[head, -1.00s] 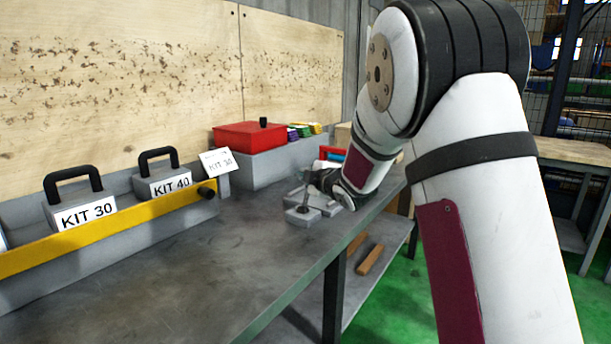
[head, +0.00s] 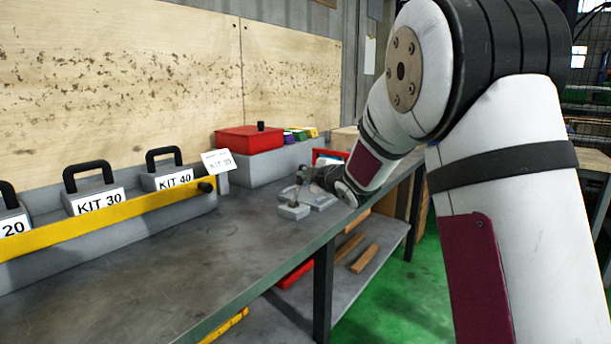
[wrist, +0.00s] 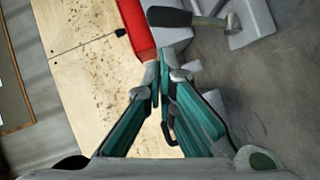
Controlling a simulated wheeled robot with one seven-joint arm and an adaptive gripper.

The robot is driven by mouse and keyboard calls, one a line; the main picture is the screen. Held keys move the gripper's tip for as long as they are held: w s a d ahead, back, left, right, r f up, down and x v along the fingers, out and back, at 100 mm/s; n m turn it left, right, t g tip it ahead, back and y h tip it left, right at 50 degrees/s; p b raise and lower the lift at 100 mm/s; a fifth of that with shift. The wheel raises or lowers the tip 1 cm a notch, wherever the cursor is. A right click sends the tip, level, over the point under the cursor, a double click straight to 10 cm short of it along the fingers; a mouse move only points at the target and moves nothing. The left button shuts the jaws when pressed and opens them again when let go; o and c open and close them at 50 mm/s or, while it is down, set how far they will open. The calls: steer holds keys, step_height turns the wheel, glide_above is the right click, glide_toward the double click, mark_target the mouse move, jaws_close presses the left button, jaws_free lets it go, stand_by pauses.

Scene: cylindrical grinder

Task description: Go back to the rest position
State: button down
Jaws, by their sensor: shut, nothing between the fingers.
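My gripper (wrist: 163,82) is shut and empty, its teal fingers together in the wrist view. In the head view my arm reaches over the far end of the grey workbench (head: 150,270), and the gripper is mostly hidden by my wrist. A grey fixture (head: 294,211) stands on the bench just left of my wrist. In the wrist view a fixture with a black handle (wrist: 169,17) shows beyond the fingertips, at the top. I see no contact between it and the fingers.
A yellow-edged rack with KIT 30 (head: 96,200) and KIT 40 (head: 172,178) cases lines the bench's back. A red-lidded box (head: 248,139) stands further along, also in the wrist view (wrist: 134,27). The bench's front is clear. Wooden bars (head: 364,258) lie on the lower shelf.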

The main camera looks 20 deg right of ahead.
steer(key=s+d+m+g+h, duration=0.2)
steer(key=s+m+g+h, duration=0.35)
steer(key=s, duration=1.35)
steer(key=s+a+f+m+g+y, duration=0.1)
steer(key=s+a+f+m+g, duration=0.15)
steer(key=s, duration=1.05)
steer(key=s+a+f+m+g+y, duration=0.15)
steer(key=s+m+g, duration=0.25)
steer(key=s, duration=0.8)
steer(key=s+a+f+m+g+y, duration=0.1)
steer(key=s+a+f+m+g, duration=0.25)
steer(key=s, duration=0.95)
step_height(320, 180, up, 24)
steer(key=s+t+p, duration=0.1)
steer(key=t+p, duration=0.3)
steer(key=p, duration=1.8)
steer(key=shift+s+d+r, duration=0.1)
